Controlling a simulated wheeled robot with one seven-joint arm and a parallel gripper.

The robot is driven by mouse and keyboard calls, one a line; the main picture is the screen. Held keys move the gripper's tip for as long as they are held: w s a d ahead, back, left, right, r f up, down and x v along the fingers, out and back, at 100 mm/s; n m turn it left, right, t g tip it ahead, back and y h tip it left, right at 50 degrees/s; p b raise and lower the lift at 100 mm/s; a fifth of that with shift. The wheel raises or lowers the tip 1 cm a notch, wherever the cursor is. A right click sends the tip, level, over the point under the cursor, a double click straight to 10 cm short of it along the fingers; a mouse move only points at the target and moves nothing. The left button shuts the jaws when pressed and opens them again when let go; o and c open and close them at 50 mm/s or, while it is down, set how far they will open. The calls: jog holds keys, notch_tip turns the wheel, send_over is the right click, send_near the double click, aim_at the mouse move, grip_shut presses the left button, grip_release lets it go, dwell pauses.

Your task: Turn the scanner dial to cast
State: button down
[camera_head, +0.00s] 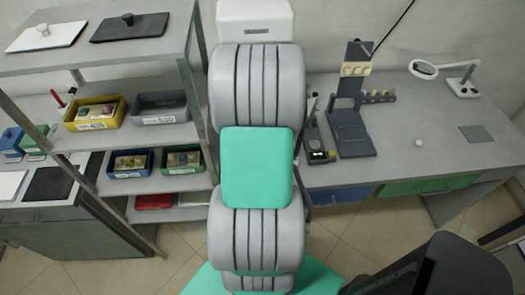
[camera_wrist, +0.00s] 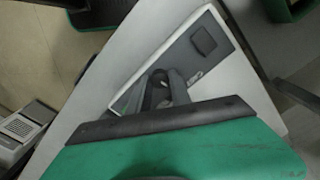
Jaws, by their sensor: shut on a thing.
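In the wrist view a flat device with a dark grey face and pale edges (camera_wrist: 178,58), which looks like the scanner, lies on a light grey surface. It has a raised dark square (camera_wrist: 205,40) and a small pale label. My gripper (camera_wrist: 164,84) has its dark fingers at the lower part of that face. They are closed on a small part there, apparently the dial. The dial is mostly hidden by the fingers, and its marks and setting cannot be read. In the head view my grey and green arm hides my gripper and the scanner.
A grey bench (camera_head: 400,130) on the right holds a dark stand (camera_head: 350,115), a small device with a display (camera_head: 319,156) and a ring lamp (camera_head: 424,69). Shelves on the left hold a yellow bin (camera_head: 95,124), a dark bin (camera_head: 165,118) and others. My arm fills the middle.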

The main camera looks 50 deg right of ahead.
jog(key=n, duration=0.6)
jog(key=shift+b, duration=0.3)
jog(key=shift+n, duration=0.3)
jog(key=c, duration=1.2)
grip_release()
jog(key=shift+o, duration=0.2)
notch_tip(320, 180, up, 8)
jog(key=shift+f+b, duration=0.1)
jog(key=shift+b, duration=0.4)
